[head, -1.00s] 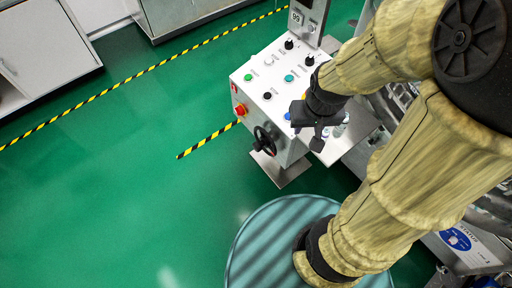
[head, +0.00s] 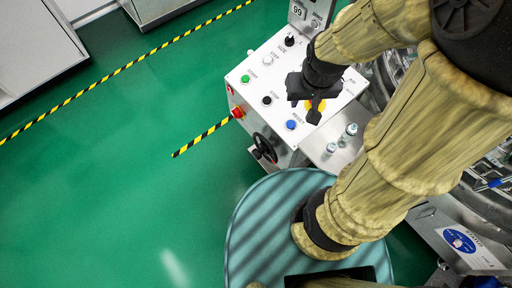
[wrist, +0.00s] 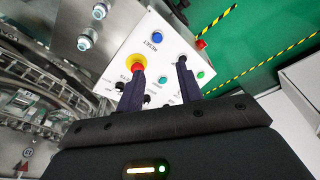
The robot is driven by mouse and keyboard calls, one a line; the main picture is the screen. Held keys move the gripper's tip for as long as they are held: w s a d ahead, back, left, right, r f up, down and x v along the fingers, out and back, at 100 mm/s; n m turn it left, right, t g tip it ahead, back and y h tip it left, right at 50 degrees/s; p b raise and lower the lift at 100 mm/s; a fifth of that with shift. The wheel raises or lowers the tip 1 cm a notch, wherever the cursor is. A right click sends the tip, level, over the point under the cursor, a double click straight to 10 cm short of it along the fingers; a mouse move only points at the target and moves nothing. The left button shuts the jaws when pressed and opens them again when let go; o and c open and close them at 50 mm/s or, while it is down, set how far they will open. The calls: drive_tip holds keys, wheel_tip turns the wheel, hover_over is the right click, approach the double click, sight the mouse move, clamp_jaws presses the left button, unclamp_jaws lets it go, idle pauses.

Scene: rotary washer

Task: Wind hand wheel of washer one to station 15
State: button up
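The black hand wheel (head: 265,148) with its handle sits on the front side face of the white control box (head: 262,122), low near the corner. It is not visible in the wrist view. My gripper (head: 314,113) is above the top panel of the box, up and right of the wheel in the head view, and apart from it. In the wrist view my gripper (wrist: 161,76) has its two dark fingers spread, with nothing held between them. A small display (head: 298,12) on the upright post shows two digits, too small to read surely.
The panel carries a blue button (head: 291,125), a green button (head: 245,79), several black knobs and a yellow-collared red button (wrist: 138,63). A red knob (head: 238,112) is on the box corner. A round striped teal surface (head: 262,220) lies in front.

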drive_tip(key=shift+o, duration=1.1)
drive_tip(key=shift+s, duration=0.15)
drive_tip(key=o, duration=0.3)
drive_tip(key=shift+a+f, duration=0.1)
drive_tip(key=shift+f, duration=0.1)
drive_tip(key=shift+o, duration=0.4)
drive_tip(key=w+a+f+n+g+h+b, duration=0.1)
drive_tip(key=a+f+n+g+b, duration=0.2)
drive_tip(key=f, duration=0.8)
drive_tip(key=a+n+b, duration=0.2)
drive_tip(key=a+b, duration=0.1)
drive_tip(key=shift+w+a+f+n+g+h, duration=0.2)
drive_tip(key=shift+a+f+n+g+h, duration=0.1)
drive_tip(key=shift+a+f+g, duration=0.1)
drive_tip(key=n+g+h+b, duration=0.1)
drive_tip(key=n+h+b, duration=0.5)
drive_tip(key=n+b, duration=0.1)
hover_over(254, 156)
drive_tip(key=s+a, duration=0.1)
drive_tip(key=s, duration=0.4)
wheel_tip(254, 156, down, 14)
drive_tip(key=s+a+f+n+t+h+b, duration=0.2)
drive_tip(key=a+f+n+t, duration=0.4)
drive_tip(key=f, duration=0.4)
drive_tip(key=s+a+f+n+t+h+b, duration=0.2)
drive_tip(key=a+f+n+t+h+b, duration=0.3)
drive_tip(key=f, duration=0.5)
drive_tip(key=shift+s+a+n+t+b, duration=0.15)
drive_tip(key=shift+a+n+t+b, duration=0.5)
drive_tip(key=shift+b, duration=0.35)
